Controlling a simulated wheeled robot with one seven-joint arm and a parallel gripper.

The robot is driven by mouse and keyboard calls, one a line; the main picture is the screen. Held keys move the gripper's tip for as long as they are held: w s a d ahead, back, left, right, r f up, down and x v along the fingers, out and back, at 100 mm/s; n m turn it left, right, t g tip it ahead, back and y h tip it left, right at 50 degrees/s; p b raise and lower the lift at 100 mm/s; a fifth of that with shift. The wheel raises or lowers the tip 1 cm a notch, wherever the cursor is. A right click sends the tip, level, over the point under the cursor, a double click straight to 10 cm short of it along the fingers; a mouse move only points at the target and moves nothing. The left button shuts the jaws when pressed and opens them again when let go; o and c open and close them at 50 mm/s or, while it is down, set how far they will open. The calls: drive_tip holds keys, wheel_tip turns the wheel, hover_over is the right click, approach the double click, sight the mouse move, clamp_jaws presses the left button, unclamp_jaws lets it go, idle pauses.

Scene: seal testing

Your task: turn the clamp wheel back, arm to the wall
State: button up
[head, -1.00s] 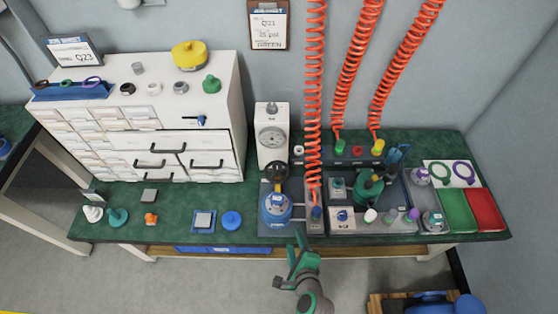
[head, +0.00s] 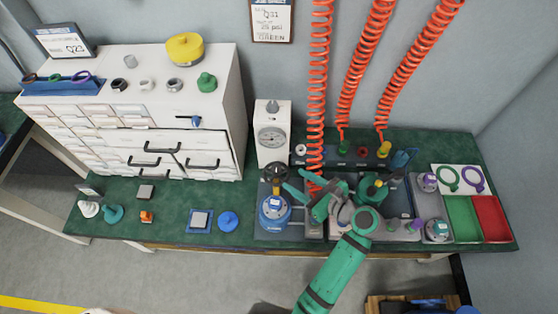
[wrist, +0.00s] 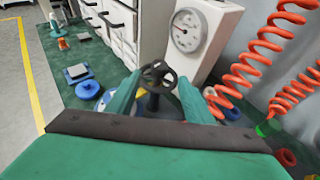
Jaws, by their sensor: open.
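The dark clamp wheel (head: 275,172) stands upright on its post behind the blue round vessel (head: 274,211) on the green bench. In the wrist view the spoked wheel (wrist: 157,75) shows between and just beyond the two teal fingers. My gripper (head: 292,180) is open, to the right of the wheel, with its fingers pointing left toward it. In the wrist view the fingers of my gripper (wrist: 157,97) stand apart on either side of the wheel's post. I cannot tell whether either finger touches. The wall (head: 180,20) rises behind the bench.
A white gauge box (head: 271,152) stands close behind the wheel. An orange coiled hose (head: 317,100) hangs just right of it, with two more further right. A green machine (head: 369,190) sits by my arm. The bench left of the vessel has a blue disc (head: 228,221).

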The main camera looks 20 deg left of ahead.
sight(277, 169)
drive_tip(key=x, duration=0.9)
drive_tip(key=shift+w+a, duration=0.1)
drive_tip(key=shift+a, duration=0.1)
drive_tip(key=shift+w+a+f, duration=0.25)
drive_tip(key=shift+w+a, duration=0.15)
drive_tip(key=shift+a, duration=0.2)
clamp_jaws()
drive_tip(key=shift+a, duration=0.1)
